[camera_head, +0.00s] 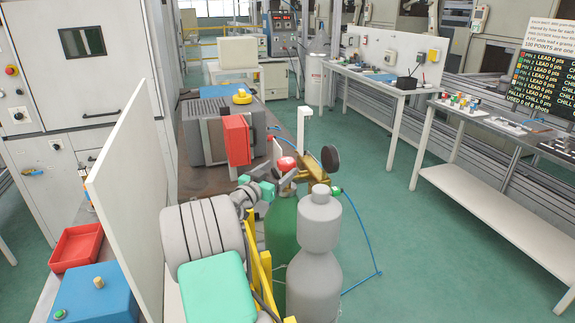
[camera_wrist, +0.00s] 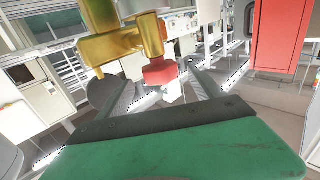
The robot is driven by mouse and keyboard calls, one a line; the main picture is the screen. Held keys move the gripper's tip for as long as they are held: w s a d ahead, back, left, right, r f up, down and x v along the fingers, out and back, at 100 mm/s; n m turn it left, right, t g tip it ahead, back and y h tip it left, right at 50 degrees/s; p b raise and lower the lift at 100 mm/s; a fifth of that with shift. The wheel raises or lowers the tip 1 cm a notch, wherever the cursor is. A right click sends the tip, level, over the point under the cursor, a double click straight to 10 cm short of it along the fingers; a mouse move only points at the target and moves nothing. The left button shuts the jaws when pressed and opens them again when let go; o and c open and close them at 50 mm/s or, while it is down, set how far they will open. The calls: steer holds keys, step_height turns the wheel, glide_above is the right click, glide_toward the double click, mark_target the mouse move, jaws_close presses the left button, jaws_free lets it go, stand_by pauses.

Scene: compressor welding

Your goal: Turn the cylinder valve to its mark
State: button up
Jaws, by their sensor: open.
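A green gas cylinder (camera_head: 282,225) stands in the middle of the head view with a red valve knob (camera_head: 286,163) on top. A brass regulator (camera_head: 317,174) with a dark round gauge (camera_head: 330,158) sits beside the knob. My gripper (camera_head: 279,183) is at the valve, coming from the left. In the wrist view, my gripper (camera_wrist: 165,78) is open, with the red knob (camera_wrist: 160,72) between the far ends of its fingers. Contact with the knob cannot be told. The brass regulator (camera_wrist: 110,45) shows just beyond, to the left. No mark on the valve can be made out.
A grey capped cylinder (camera_head: 314,265) stands just right of the green one, by a yellow rack (camera_head: 262,270). A blue hose (camera_head: 360,225) runs right to the floor. A white panel (camera_head: 128,190) stands at left. A red box (camera_head: 236,139) hangs behind the valve.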

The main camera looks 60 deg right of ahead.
mark_target(288, 163)
steer(key=d, duration=0.4)
steer(key=d+p, duration=0.1)
steer(key=shift+s+d, duration=0.25)
steer(key=shift+d, duration=0.15)
steer(key=c, duration=1.3)
steer(key=shift+t, duration=0.3)
steer(key=shift+c, duration=0.2)
